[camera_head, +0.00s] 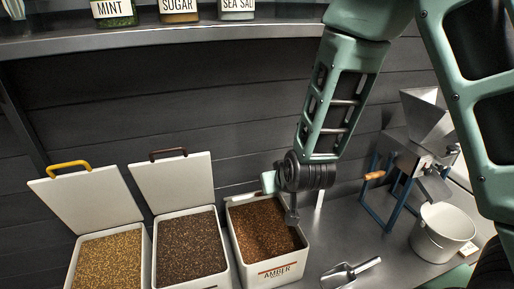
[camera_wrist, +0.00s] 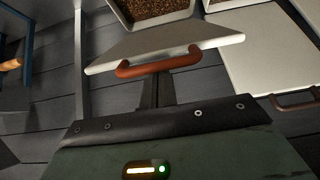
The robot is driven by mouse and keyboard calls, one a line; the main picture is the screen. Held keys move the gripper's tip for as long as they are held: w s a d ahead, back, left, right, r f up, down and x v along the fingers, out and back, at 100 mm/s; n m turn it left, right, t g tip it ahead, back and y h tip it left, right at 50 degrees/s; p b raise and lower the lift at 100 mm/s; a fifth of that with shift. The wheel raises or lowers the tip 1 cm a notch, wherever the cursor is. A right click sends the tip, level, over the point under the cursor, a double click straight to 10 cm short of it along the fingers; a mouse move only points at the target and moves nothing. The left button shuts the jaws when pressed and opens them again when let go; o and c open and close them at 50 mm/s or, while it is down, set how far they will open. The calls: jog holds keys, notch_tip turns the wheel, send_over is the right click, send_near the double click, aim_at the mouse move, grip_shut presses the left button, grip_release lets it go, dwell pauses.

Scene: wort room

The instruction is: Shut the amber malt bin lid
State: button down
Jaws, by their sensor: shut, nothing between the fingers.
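The amber malt bin (camera_head: 267,279) is a white box of reddish-brown grain with an AMBER label, and its top is open in the head view. In the wrist view its lid (camera_wrist: 180,43) is a pale panel with a reddish-brown handle (camera_wrist: 158,68), standing off the bin. The head view shows little of this lid, only a pale strip at the bin's back edge. My gripper (camera_head: 292,217) is shut and empty, over the bin's right side in the head view. In the wrist view its fingers (camera_wrist: 156,91) are by the handle; I cannot tell whether they touch.
Two bins (camera_head: 68,263) (camera_head: 154,277) to the left have raised lids, with yellow and dark handles. A metal scoop (camera_head: 350,272) lies to the right. Beyond are a grain mill (camera_head: 402,155) and a white bucket (camera_head: 440,240). A jar shelf (camera_head: 200,38) runs above.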

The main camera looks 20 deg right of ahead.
jog(key=s+f+p, duration=0.2)
jog(key=s+f, duration=0.4)
jog(key=f, duration=0.3)
jog(key=shift+f, duration=0.25)
dwell(0.3)
jog(key=shift+r, duration=0.1)
notch_tip(320, 180, up, 8)
jog(key=p, duration=0.8)
